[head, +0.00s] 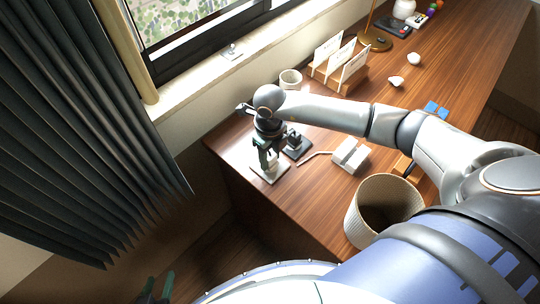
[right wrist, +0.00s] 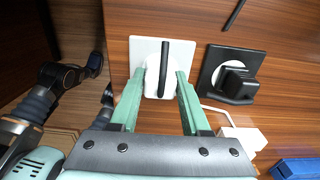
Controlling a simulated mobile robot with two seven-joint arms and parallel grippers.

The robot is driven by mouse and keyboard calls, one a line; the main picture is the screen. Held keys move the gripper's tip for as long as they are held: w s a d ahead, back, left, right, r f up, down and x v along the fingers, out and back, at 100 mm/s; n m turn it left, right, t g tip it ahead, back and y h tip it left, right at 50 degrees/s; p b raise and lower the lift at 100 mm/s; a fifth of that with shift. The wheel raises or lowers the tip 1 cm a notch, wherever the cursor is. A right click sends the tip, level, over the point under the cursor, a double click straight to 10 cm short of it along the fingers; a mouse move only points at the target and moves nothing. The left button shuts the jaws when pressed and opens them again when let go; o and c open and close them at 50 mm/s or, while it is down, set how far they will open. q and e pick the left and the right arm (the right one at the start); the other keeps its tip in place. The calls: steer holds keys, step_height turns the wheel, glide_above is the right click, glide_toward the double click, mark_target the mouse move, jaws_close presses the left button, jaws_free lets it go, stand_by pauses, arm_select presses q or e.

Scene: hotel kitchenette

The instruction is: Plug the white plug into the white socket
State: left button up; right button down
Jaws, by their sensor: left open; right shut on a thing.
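The white socket (head: 264,179) is a square white plate on the desk near its left front corner; it shows in the right wrist view (right wrist: 137,48). My right gripper (head: 265,160) is above it, pointing down. In the right wrist view my right gripper (right wrist: 158,82) is shut on the white plug (right wrist: 152,80), which sits over the plate's middle with a dark upright bar across it. Whether its prongs are in the socket is hidden. My left gripper (head: 157,288) is open and empty at the bottom left, away from the desk.
A black socket with a black plug (right wrist: 236,84) is just right of the white plate. A white block (head: 350,155) with a thin cord lies further right. A woven bin (head: 355,215) stands by the front edge. A cup (head: 290,80) and card rack (head: 338,75) are behind.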

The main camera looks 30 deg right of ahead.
steer(key=shift+f, duration=0.25)
steer(key=shift+c, duration=1.5)
jaws_free()
step_height(320, 180, up, 13)
steer(key=shift+f+b, duration=0.2)
steer(key=shift+b, duration=0.15)
